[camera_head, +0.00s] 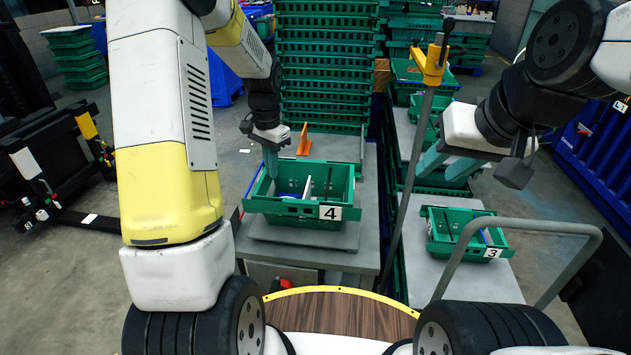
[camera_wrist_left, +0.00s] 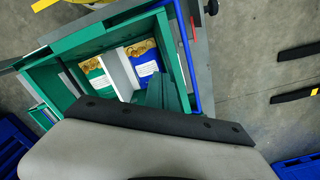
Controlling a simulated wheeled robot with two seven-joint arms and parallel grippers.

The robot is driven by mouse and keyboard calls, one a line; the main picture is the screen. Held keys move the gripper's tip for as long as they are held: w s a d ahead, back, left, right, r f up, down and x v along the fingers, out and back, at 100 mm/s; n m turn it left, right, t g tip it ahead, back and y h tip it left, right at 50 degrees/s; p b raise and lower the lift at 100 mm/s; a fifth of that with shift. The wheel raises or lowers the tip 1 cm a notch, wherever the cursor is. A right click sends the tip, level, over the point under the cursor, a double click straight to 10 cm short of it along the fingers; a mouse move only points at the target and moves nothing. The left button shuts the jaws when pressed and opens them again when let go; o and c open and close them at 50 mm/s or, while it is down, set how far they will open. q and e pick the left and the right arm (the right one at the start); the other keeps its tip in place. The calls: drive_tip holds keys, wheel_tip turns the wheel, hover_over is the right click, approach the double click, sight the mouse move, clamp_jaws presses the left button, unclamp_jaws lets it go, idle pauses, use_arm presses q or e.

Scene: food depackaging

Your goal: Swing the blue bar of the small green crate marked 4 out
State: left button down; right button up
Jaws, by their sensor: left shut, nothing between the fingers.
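The small green crate marked 4 (camera_head: 275,207) stands on a grey surface in front of me. My left gripper (camera_head: 271,164) is shut and empty, pointing down at the crate's left back part. In the left wrist view its fingers (camera_wrist_left: 166,92) are over the crate, just inside the bar; I cannot tell whether they touch it. My right gripper (camera_head: 447,165) is open, fingers apart, above the right-hand table.
The crate holds a green packet (camera_wrist_left: 97,78) and a blue packet (camera_wrist_left: 143,60). An orange piece (camera_head: 304,140) stands behind it. A crate marked 3 (camera_head: 436,236) is at right. A grey pole (camera_head: 412,170) rises between the tables. Tall green crate stacks (camera_head: 325,70) block the back.

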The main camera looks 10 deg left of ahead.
use_arm(q)
wheel_tip(320, 180, up, 8)
drive_tip(key=d, duration=0.1)
drive_tip(key=shift+f, duration=0.15)
idle(0.4)
drive_tip(key=s+d+r+n+t, duration=0.2)
drive_tip(key=s+r+t, duration=0.1)
drive_tip(key=s+r, duration=0.65)
drive_tip(key=s+d+r+n+t+h, duration=0.1)
drive_tip(key=s+n, duration=0.1)
drive_tip(key=s, duration=0.5)
drive_tip(key=s+d+n+t+h, duration=0.1)
drive_tip(key=s+d+t, duration=0.1)
drive_tip(key=s, duration=0.5)
drive_tip(key=shift+s+r+n, duration=0.4)
